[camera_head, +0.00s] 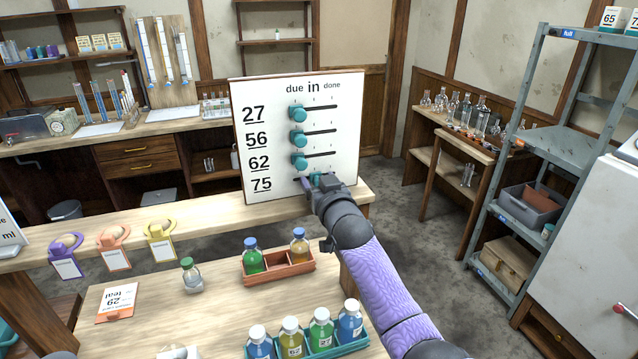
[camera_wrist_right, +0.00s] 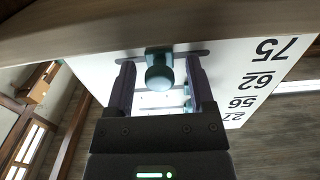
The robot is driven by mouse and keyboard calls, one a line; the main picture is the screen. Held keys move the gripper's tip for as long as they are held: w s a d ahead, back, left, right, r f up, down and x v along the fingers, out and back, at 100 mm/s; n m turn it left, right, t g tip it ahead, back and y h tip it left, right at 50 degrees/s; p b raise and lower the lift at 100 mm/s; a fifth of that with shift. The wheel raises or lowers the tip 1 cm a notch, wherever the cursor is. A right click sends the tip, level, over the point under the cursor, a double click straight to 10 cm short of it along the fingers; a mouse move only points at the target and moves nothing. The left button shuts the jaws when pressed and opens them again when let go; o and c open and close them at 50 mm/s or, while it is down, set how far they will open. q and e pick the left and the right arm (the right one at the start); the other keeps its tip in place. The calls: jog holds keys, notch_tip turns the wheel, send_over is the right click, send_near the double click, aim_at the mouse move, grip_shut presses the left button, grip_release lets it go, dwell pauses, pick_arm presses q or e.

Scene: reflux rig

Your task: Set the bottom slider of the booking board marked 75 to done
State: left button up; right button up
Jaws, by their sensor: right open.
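The white booking board (camera_head: 280,150) stands upright on the raised wooden counter, with columns due, in, done and rows 27, 56, 62, 75. The bottom slider (camera_head: 316,178) in row 75 is a teal knob, mostly hidden by my gripper, at about the "in" column. In the right wrist view its knob (camera_wrist_right: 160,74) sits near the middle of its dark slot, between my fingers. My right gripper (camera_wrist_right: 160,90) is open around it, with a visible gap on both sides. The row 27, 56 and 62 sliders (camera_head: 299,137) stand at due. My left gripper does not show.
The wooden ledge (camera_head: 215,212) runs just under the board. Coloured tags (camera_head: 160,240) hang from its front at left. A red tray (camera_head: 280,268) with two bottles and a teal tray (camera_head: 340,345) with several bottles stand on the lower table, near my right arm.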

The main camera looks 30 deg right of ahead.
grip_shut()
dwell(1.4)
